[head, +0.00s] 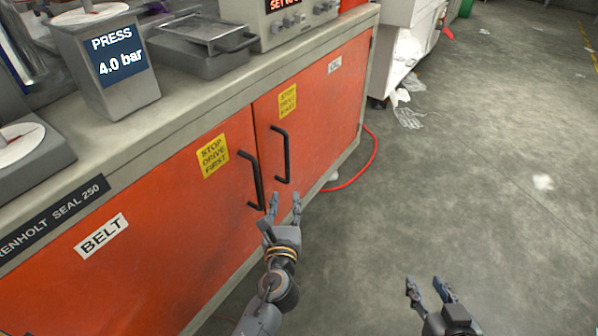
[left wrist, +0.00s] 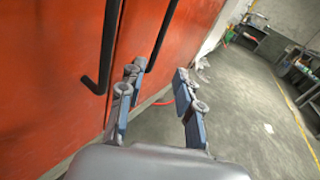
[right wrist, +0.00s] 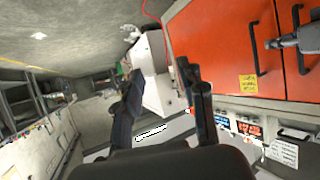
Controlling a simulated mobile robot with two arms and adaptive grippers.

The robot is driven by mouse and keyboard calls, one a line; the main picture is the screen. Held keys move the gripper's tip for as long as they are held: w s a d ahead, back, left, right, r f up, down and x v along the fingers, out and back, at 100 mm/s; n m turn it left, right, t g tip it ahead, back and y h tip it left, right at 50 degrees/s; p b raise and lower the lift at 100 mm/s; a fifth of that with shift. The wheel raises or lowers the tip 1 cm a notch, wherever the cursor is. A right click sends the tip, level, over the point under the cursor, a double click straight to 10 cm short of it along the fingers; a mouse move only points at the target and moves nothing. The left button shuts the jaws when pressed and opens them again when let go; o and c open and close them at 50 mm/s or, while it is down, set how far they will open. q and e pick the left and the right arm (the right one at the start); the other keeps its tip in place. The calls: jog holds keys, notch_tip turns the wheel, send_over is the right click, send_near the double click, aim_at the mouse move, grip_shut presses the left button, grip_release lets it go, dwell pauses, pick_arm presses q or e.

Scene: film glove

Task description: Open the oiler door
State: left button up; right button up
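The oiler door is the right orange cabinet door (head: 325,95), with a white label that is hard to read and a yellow sign. It is closed. Its black vertical bar handle (head: 283,155) is near its left edge; it also shows in the left wrist view (left wrist: 163,32) and right wrist view (right wrist: 253,38). My left gripper (head: 284,201) is open and empty, just below the handle in the head view. In the left wrist view its fingers (left wrist: 156,80) are apart, the left one near the handle's lower end; contact cannot be told. My right gripper (head: 427,286) is open and empty over the floor.
The left door (head: 165,225), labelled BELT, is closed; its black handle (head: 251,180) stands close beside the oiler handle. A red hose (head: 372,160) lies on the floor past the cabinet. A white cabinet (head: 405,45) stands beyond. Floor (head: 480,190) to the right is mostly clear.

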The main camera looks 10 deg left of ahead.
aim_at(287, 162)
pick_arm(q)
jog(key=x, duration=0.3)
jog(key=r+b+x, duration=0.1)
jog(key=x, duration=0.5)
jog(key=shift+a+r, duration=0.1)
jog(key=shift+r, duration=0.2)
jog(key=b+x, duration=0.1)
jog(key=x, duration=0.3)
jog(key=shift+w, duration=0.1)
jog(key=shift+w+a, duration=0.15)
jog(key=shift+w, duration=0.2)
pick_arm(e)
notch_tip(287, 162, up, 12)
jog(key=w+a+t+y, duration=0.2)
jog(key=t, duration=0.5)
jog(key=shift+w, duration=0.25)
jog(key=shift+f, duration=0.1)
pick_arm(q)
grip_shut()
